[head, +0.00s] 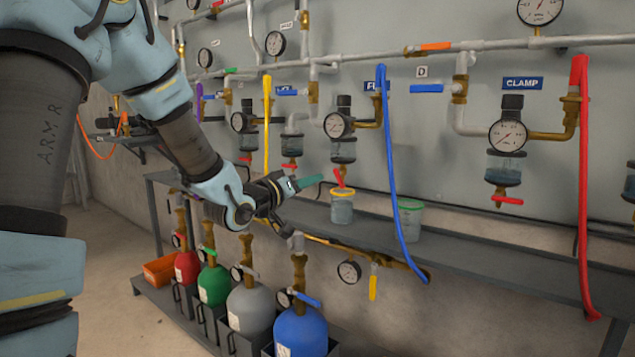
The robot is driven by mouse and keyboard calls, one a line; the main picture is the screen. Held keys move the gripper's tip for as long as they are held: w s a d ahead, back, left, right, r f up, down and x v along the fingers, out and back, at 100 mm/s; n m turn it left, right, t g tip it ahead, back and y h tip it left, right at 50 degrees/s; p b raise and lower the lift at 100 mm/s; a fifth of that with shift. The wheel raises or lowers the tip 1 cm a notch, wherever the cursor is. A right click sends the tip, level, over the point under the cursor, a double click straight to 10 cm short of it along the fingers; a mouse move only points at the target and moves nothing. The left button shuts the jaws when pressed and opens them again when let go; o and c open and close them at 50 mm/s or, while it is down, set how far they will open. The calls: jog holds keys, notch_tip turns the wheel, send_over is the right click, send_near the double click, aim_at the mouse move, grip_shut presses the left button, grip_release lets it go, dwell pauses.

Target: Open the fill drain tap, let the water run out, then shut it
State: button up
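A filter bowl (343,150) with a gauge hangs from the pipe beside a blue label (375,86), which starts with "F" and is partly hidden by a hose. Under the bowl is a red tap handle (340,178), tilted steeply, unlike the level red handles on the neighbouring bowls. A clear cup (342,207) stands on the shelf directly below it. I cannot tell whether water is running. My gripper (311,182) points right, with its teal fingertips just left of the red handle and apparently apart from it. The fingers overlap from this side, so their gap is hidden.
A blue hose (391,170) hangs right of the bowl, before a green-rimmed cup (410,220) on the shelf (470,255). A yellow hose (267,125) hangs to the left. The CLAMP bowl (505,167) and a red hose (583,190) are farther right. Gas bottles (301,330) stand below.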

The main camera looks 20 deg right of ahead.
aim_at(335, 174)
jog(key=b+x, duration=0.1)
jog(key=x, duration=0.8)
jog(key=shift+s+f, duration=0.1)
grip_shut()
